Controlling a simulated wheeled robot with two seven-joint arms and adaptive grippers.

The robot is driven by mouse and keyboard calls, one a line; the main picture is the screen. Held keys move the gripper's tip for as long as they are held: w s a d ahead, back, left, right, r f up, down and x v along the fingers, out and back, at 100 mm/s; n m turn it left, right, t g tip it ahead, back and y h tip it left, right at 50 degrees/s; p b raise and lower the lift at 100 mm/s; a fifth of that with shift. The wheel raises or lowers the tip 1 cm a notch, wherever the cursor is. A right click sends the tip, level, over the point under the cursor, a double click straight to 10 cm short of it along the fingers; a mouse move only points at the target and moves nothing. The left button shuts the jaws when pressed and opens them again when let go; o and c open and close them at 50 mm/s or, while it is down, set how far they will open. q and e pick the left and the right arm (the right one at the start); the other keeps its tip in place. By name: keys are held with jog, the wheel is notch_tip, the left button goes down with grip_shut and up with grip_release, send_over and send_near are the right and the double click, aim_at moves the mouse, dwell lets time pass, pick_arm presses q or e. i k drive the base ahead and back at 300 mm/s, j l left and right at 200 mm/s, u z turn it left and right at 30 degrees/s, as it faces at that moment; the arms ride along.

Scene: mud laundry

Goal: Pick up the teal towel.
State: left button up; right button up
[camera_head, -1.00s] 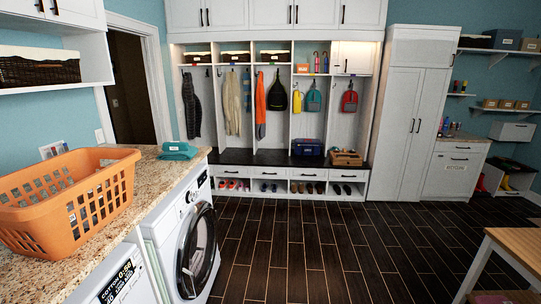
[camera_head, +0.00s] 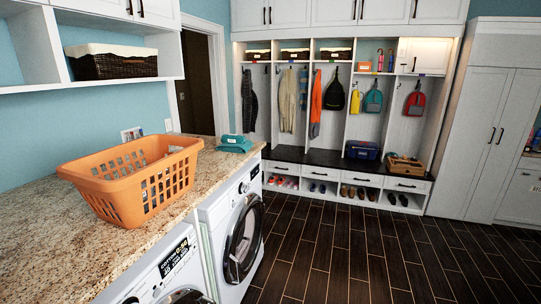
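The teal towel (camera_head: 234,143) lies folded on the far end of the speckled granite counter (camera_head: 55,225), near its right edge and above the washing machine. It is beyond the orange laundry basket (camera_head: 140,178) and apart from it. Neither of my grippers shows in the head view.
The orange basket stands on the counter between the near side and the towel. Front-loading machines (camera_head: 238,232) sit under the counter. A wall shelf with a wicker basket (camera_head: 110,62) hangs above. The dark plank floor (camera_head: 330,255) to the right is clear up to the cubby bench (camera_head: 345,172).

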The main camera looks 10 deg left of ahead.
aim_at(232, 143)
jog(key=u, duration=1)
